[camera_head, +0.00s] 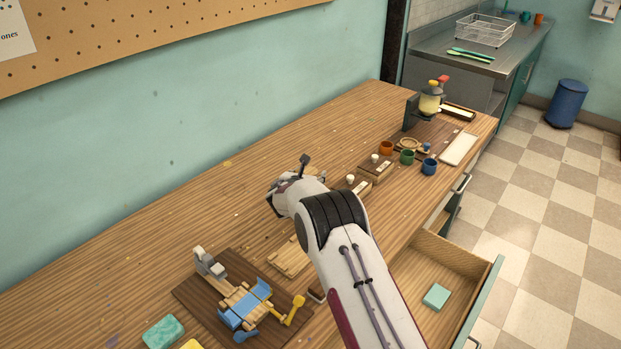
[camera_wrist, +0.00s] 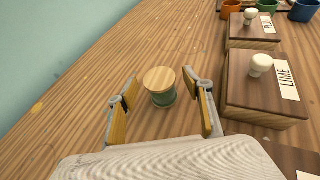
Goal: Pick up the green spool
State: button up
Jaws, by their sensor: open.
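The green spool (camera_wrist: 162,97) stands upright on the wooden table in the wrist view. It has a pale wooden top and a green lower body. My gripper (camera_wrist: 164,104) is open, with one finger to the left of the spool and one to the right. The spool sits between and slightly beyond the fingers, with gaps on both sides. In the head view my gripper (camera_head: 282,196) is over the middle of the table, and my arm hides most of what lies around it; I cannot make out the spool there.
Wooden boxes with white knobs, one labelled LIME (camera_wrist: 266,92), stand close to the right finger. Orange, green and blue cups (camera_head: 429,166) stand farther right. A dark board with a blue and wooden device (camera_head: 245,305) lies at the front left. An open drawer (camera_head: 415,295) holds a teal block (camera_head: 436,296).

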jog(key=shift+x, duration=0.85)
jog(key=c, duration=1.2)
